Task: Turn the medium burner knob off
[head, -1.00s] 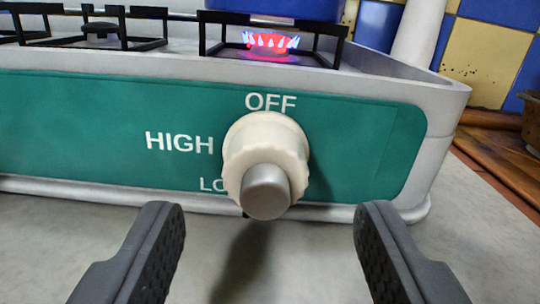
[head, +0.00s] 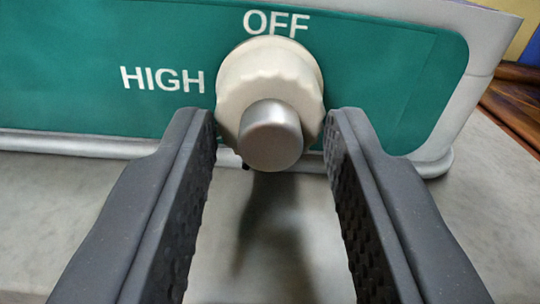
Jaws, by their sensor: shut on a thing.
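The cream burner knob (head: 268,72) with a grey rounded front (head: 271,138) sticks out from the green stove panel (head: 400,85). OFF is printed above it and HIGH to its left. The label at its lower left is hidden now. My gripper (head: 272,125) has one dark finger on each side of the knob, its tips close against the cream rim, and is shut on it. I cannot tell which label the knob points to. The burner is out of view now.
The grey counter (head: 490,210) lies below and in front of the stove. The stove's silver side edge (head: 465,110) is to the right, with brown wood (head: 515,105) beyond it. The counter between the fingers is clear.

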